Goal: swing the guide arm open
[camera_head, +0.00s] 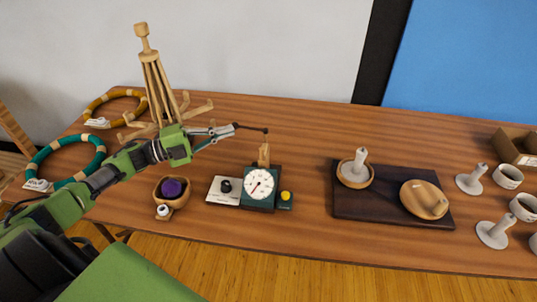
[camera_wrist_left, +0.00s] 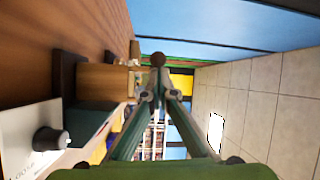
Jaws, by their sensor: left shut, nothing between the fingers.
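A dark green device (camera_head: 259,189) with a round white dial stands mid-table, a small wooden piece (camera_head: 264,154) on its top. A thin dark guide arm (camera_head: 251,128) extends left above it and has a knob at its left end. My left gripper (camera_head: 229,131) is shut and empty, with its fingertips at or very near this knob. In the left wrist view the brown knob (camera_wrist_left: 157,59) shows just beyond the closed fingertips (camera_wrist_left: 158,95); I cannot tell whether they touch. My right gripper is not in view.
A white card (camera_head: 222,197) with a black knob lies left of the device. A wooden bowl (camera_head: 172,195) holds something purple. A wooden stand (camera_head: 160,80) is behind my left arm. A dark tray (camera_head: 385,212) with two wooden dishes lies to the right.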

